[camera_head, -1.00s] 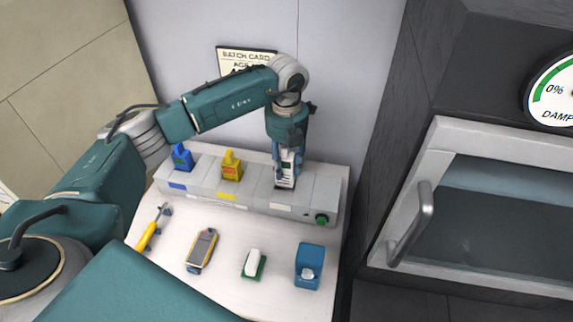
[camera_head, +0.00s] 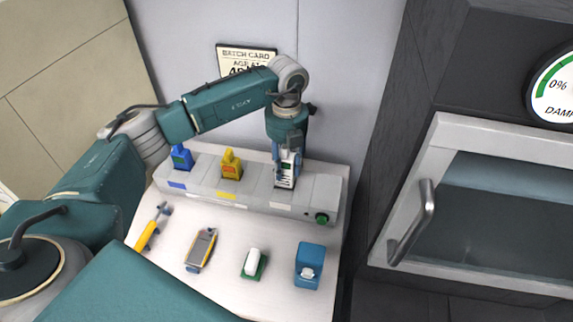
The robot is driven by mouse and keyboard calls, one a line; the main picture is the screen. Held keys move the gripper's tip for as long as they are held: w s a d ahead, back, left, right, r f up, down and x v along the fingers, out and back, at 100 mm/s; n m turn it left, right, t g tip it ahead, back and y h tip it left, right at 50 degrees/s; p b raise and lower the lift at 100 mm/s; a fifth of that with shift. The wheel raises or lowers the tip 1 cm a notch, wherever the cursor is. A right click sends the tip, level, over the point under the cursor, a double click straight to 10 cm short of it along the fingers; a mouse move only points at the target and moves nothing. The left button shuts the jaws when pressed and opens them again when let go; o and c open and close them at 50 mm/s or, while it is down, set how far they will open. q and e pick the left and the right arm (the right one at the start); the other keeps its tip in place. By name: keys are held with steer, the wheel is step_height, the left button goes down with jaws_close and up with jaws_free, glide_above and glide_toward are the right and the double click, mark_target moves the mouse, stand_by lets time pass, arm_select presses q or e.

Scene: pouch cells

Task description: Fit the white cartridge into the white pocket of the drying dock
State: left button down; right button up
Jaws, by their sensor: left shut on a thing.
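The drying dock (camera_head: 258,190) is a long grey block at the back of the white worktop. A blue cartridge (camera_head: 181,158) and a yellow cartridge (camera_head: 231,164) stand upright in it, above blue and yellow labels. The white cartridge (camera_head: 286,182) is upright at the dock's white-labelled pocket, right of the yellow one. My left gripper (camera_head: 286,165) points down from above and is shut on the white cartridge. The cartridge's lower end meets the pocket area; I cannot tell how deep it sits. The fingers hide its upper part. My right gripper is not in view.
On the worktop (camera_head: 215,285) in front of the dock lie a yellow-handled tool (camera_head: 150,231), a yellow-grey meter (camera_head: 201,249), a white block on a green base (camera_head: 252,263) and a blue box (camera_head: 309,266). A green button (camera_head: 321,218) is on the dock's right end. A handled oven door (camera_head: 460,225) stands at right.

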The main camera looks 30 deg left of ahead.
mark_target(286, 146)
arm_select(q)
steer(key=shift+f+b, duration=1.6)
steer(key=shift+f, duration=0.7)
steer(key=c, duration=1.2)
jaws_free()
steer(key=shift+o, duration=0.2)
steer(key=shift+f, duration=0.1)
step_height(286, 146, up, 12)
steer(key=shift+r, duration=0.1)
